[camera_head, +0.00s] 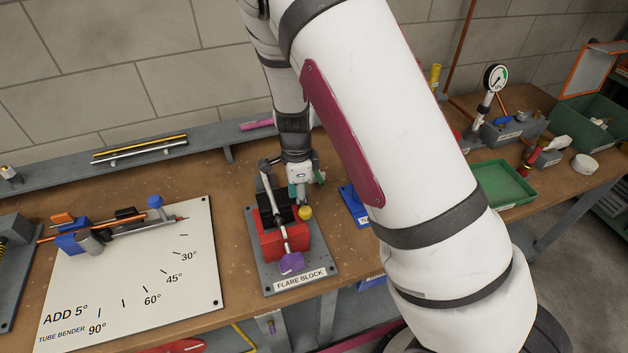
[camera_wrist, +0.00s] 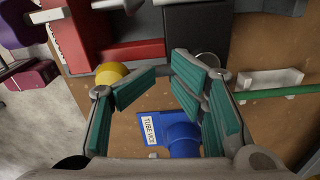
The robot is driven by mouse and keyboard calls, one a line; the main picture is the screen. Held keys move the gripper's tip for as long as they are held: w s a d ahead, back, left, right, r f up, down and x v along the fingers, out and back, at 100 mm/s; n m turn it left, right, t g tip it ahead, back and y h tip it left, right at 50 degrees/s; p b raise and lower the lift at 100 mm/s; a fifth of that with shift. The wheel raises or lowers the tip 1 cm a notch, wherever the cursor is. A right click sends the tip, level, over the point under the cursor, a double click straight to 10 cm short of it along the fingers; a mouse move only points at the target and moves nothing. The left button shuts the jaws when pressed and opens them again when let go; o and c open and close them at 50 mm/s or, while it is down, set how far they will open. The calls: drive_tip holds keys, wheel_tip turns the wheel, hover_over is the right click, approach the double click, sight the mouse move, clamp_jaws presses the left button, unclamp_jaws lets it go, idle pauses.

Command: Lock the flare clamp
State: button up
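The flare block is a red clamp body (camera_head: 268,240) on a grey base plate labelled "FLARE BLOCK" (camera_head: 300,282). A grey lever (camera_head: 277,210) runs along its top to a purple grip (camera_head: 291,263) at the front. A yellow knob (camera_head: 305,213) sits on its right side. My gripper (camera_head: 303,186) is just behind and above this knob. In the wrist view, my gripper (camera_wrist: 165,80) has its teal pads apart and nothing between them. The yellow knob (camera_wrist: 110,73) is beside the left finger, and the red body (camera_wrist: 85,35) is beyond it. I cannot tell whether finger and knob touch.
A blue tube vice (camera_head: 355,204) stands right of the block; it also shows in the wrist view (camera_wrist: 183,143). A white tube bender board (camera_head: 130,270) lies to the left. A green tray (camera_head: 503,184) is at the right. My arm hides part of the bench.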

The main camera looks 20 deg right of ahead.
drive_tip(key=shift+s+a+f, duration=0.3)
drive_tip(key=shift+a, duration=0.05)
wheel_tip(320, 180, up, 5)
drive_tip(key=shift+w+d+r+p, duration=0.1)
drive_tip(key=shift+w+p, duration=0.05)
drive_tip(key=shift+p, duration=0.8)
drive_tip(key=shift+w+d+r, duration=0.1)
drive_tip(key=shift+r, duration=0.45)
